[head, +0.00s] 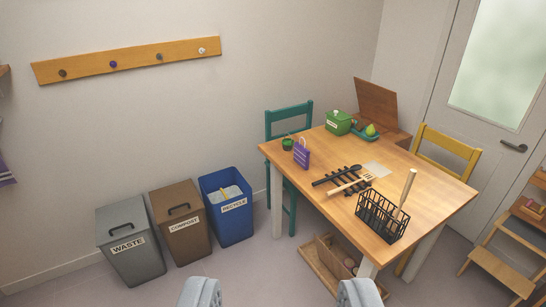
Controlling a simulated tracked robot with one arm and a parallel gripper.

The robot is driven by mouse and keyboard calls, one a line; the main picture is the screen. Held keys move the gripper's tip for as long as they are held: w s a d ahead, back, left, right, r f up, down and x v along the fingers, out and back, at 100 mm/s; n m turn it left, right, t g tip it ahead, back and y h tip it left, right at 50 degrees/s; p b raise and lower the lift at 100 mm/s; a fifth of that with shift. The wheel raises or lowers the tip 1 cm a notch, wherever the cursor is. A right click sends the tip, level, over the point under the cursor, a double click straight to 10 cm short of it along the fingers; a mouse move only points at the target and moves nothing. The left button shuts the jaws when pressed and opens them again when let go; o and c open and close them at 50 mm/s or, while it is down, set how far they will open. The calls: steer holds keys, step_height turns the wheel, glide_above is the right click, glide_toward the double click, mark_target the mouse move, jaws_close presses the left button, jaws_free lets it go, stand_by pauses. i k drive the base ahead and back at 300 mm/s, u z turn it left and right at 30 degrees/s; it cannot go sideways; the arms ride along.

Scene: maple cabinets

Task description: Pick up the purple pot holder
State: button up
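A small purple item (301,154) with pale lettering and a loop at its top stands near the far left edge of the wooden table (428,190); it may be the pot holder. Another purple thing, with a pale stripe, is cut off at the left edge (4,172), and I cannot tell what it is. My gripper (280,293) is at the bottom of the view, its two grey fingers wide apart with nothing between them. It is well short of the table and both purple things.
The table holds a small green cup (287,143), a green box (338,123), a dark rack (350,181) with utensils and a black wire basket (382,217). Grey, brown and blue bins (229,208) line the wall. A wooden crate (324,265) is under the table. Floor ahead is clear.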

mark_target(301, 156)
steer(key=u, duration=0.05)
steer(key=i, duration=1.45)
steer(key=z, duration=0.45)
steer(key=i, duration=1.1)
steer(key=z, duration=0.3)
